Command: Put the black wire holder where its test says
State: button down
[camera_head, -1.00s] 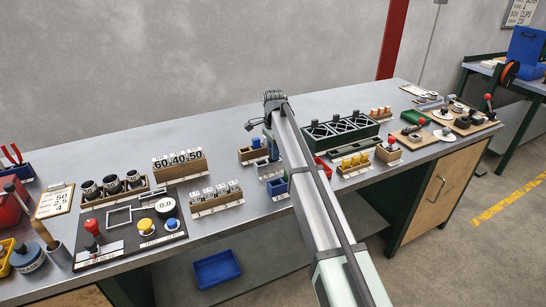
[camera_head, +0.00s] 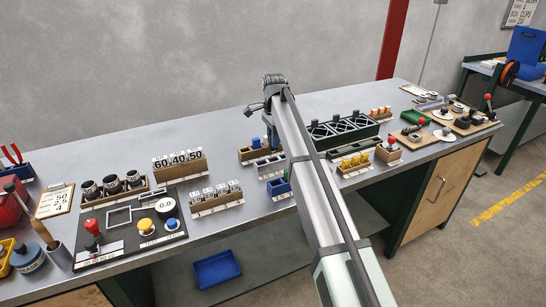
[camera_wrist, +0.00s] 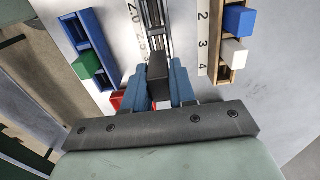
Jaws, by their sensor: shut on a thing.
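In the wrist view a small black block, the black wire holder (camera_wrist: 158,78), is between the two blue fingers of my gripper (camera_wrist: 170,84). The fingers are shut on it. Just ahead of it is a grey slotted gauge (camera_wrist: 154,28) with printed numbers beside it. I cannot tell whether the holder touches the gauge. In the head view my gripper (camera_head: 271,145) is over the small grey fixtures at the middle of the bench, partly behind my arm. The holder cannot be made out there.
A dark green three-bay rack (camera_head: 345,128) stands right of my arm. Bare bench lies behind.

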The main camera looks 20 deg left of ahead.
jog(key=w+d+r+m, duration=0.1)
jog(key=w+d+r, duration=0.1)
jog(key=d, duration=0.6)
jog(key=w+d+r, duration=0.1)
jog(key=w+d, duration=0.1)
jog(key=d, duration=0.6)
jog(key=shift+n, duration=0.5)
jog(key=shift+s+d+f, duration=0.1)
jog(key=shift+s+f, duration=0.05)
jog(key=shift+f, duration=2.35)
jog(key=shift+s+f, duration=0.15)
jog(key=shift+f, duration=2.3)
jog(key=shift+f, duration=0.2)
jog(key=c, duration=0.9)
grip_release()
jog(key=shift+r, duration=0.1)
notch_tip(320, 180, up, 12)
jog(key=shift+r, duration=0.1)
